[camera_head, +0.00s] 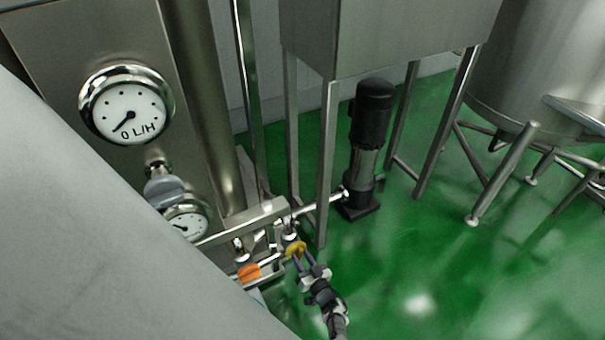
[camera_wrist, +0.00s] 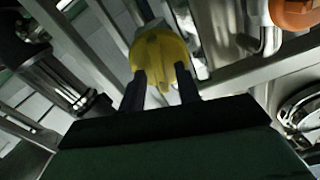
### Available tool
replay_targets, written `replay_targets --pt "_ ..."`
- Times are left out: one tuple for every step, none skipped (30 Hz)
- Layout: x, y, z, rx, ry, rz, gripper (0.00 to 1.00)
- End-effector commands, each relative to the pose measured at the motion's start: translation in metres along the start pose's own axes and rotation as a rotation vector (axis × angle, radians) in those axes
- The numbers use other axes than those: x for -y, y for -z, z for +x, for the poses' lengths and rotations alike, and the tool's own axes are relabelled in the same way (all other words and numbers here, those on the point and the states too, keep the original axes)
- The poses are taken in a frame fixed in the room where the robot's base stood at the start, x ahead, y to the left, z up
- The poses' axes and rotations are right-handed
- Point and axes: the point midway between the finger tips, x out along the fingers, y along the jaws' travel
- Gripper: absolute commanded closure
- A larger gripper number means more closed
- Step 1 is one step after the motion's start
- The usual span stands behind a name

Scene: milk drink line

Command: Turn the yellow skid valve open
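The yellow skid valve handle (camera_head: 295,249) sits on the low pipework at the lower middle of the head view. In the wrist view the yellow handle (camera_wrist: 160,50) is straight ahead, above centre, with its lower part showing between my two fingers. My gripper (camera_head: 302,257) reaches up to the handle from below right in the head view. In the wrist view my gripper's fingers (camera_wrist: 160,82) stand apart, one on each side of the handle's lower part, with their tips against or very near it. I cannot tell whether they press on it.
An orange valve handle (camera_head: 248,272) is close by on the left. A steel rail (camera_head: 240,222) runs just above the valves. A black pump (camera_head: 369,135) stands behind on the green floor (camera_head: 440,270), which is clear to the right. Round gauges (camera_head: 127,105) are upper left.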

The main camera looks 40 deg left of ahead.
Motion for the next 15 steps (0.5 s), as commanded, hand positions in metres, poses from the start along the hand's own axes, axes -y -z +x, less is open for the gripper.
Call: replay_targets --pt "0.0 -0.0001 -0.0002 0.0 0.0 0.0 0.74" --pt "0.0 -0.0001 -0.0002 0.0 0.0 0.0 0.78" --pt "0.0 -0.0002 -0.0003 0.0 0.0 0.0 0.83" --pt "0.0 -0.0002 -0.0003 0.0 0.0 0.0 0.87" --pt "0.0 -0.0002 -0.0003 0.0 0.0 0.0 0.91" --pt "0.0 -0.0002 -0.0003 0.0 0.0 0.0 0.96" --pt "-0.0001 -0.0002 -0.0003 0.0 0.0 0.0 1.0" --pt "0.0 -0.0002 -0.0004 0.0 0.0 0.0 1.0" --pt "-0.0001 -0.0002 -0.0004 0.0 0.0 0.0 1.0" --pt "-0.0001 -0.0003 -0.0004 0.0 0.0 0.0 1.0" --pt "-0.0001 -0.0003 -0.0005 0.0 0.0 -0.001 1.0" --pt "-0.0001 -0.0007 -0.0006 0.0 0.0 -0.01 1.0" --pt "-0.0002 -0.0012 -0.0007 0.0 -0.001 -0.024 1.0" --pt "-0.0003 -0.0018 -0.001 0.0 -0.001 -0.042 1.0" --pt "-0.0001 -0.0023 -0.0011 0.0 -0.002 -0.077 1.0"
